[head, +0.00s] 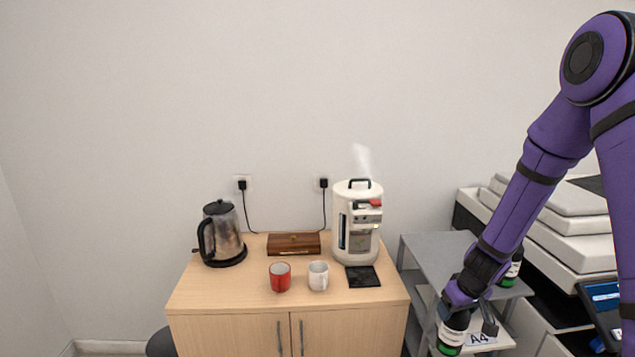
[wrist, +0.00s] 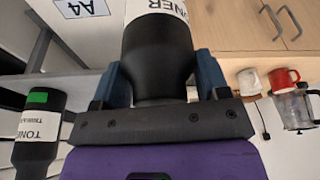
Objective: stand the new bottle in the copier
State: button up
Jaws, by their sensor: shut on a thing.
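My gripper (head: 466,308) is shut on a black toner bottle (head: 452,336) with a white label and a green band. It holds the bottle low, in front of the grey trolley. In the wrist view the bottle (wrist: 160,45) sits between both fingers, its "TONER" label partly cut off by the frame. A second black toner bottle (head: 513,270) with a green mark stands on the trolley, partly behind my arm; it also shows in the wrist view (wrist: 38,135). The copier (head: 570,225), pale with dark parts, is at the right, partly hidden by my arm.
The grey trolley (head: 437,250) has an A4 pack (head: 482,338) on a lower shelf. The wooden cabinet (head: 225,290) bears a kettle (head: 222,235), red mug (head: 280,277), white mug (head: 318,275), wooden box (head: 293,244) and steaming coffee machine (head: 357,220). A dark screen (head: 603,297) is at right.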

jog(key=w+a+f+m, duration=0.2)
jog(key=w+a+f, duration=0.2)
jog(key=a, duration=0.2)
jog(key=shift+f+h, duration=0.15)
jog(key=shift+h, duration=0.15)
dwell(0.7)
